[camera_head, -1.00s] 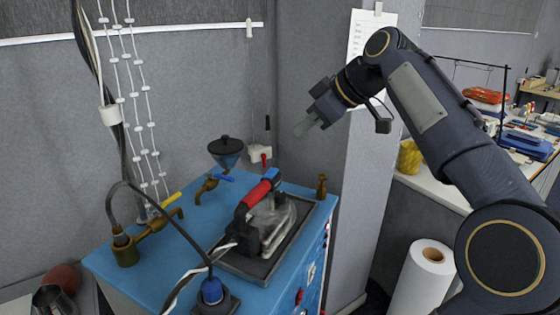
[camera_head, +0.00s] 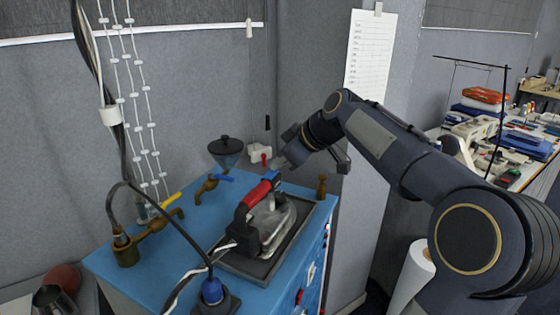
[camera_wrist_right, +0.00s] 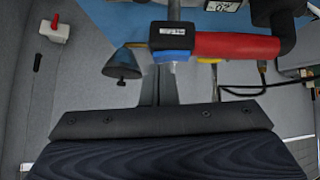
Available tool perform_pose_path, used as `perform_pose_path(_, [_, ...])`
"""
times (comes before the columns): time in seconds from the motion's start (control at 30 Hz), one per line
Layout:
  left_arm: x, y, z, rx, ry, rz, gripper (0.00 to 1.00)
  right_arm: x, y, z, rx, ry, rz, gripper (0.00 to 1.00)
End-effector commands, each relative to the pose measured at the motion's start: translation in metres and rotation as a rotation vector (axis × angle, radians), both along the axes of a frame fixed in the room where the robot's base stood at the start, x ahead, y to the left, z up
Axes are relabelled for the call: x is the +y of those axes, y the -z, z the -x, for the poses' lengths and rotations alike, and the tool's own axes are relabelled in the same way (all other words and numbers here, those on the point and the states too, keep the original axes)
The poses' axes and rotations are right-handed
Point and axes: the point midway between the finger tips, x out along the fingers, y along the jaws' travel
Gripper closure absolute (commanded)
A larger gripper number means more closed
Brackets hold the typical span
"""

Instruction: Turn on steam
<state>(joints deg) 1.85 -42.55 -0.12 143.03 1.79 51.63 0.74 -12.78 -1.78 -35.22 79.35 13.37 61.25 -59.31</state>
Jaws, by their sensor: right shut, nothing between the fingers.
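The steam iron (camera_head: 275,222) has a red handle and rests on a dark tray (camera_head: 296,236) on the blue station top. In the right wrist view its red handle (camera_wrist_right: 235,44) and dark front end with a blue part (camera_wrist_right: 173,57) lie just past the fingertips. My right gripper (camera_head: 279,164) is shut and empty, close above the front end of the handle; contact cannot be told. It also shows in the right wrist view (camera_wrist_right: 165,88). My left gripper is out of view.
Brass taps with a blue lever (camera_head: 221,178) and a yellow lever (camera_head: 171,200) stand behind and left of the iron. A white wall box with a red switch (camera_wrist_right: 57,29) is nearby. A brass post (camera_head: 321,186) stands right.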

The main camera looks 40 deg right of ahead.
Motion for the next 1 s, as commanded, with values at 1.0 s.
perform_pose_path(1.0, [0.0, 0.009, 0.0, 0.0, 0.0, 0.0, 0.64, 0.014, 0.003, 0.006, 0.008, -0.004, -0.004, 1.0])
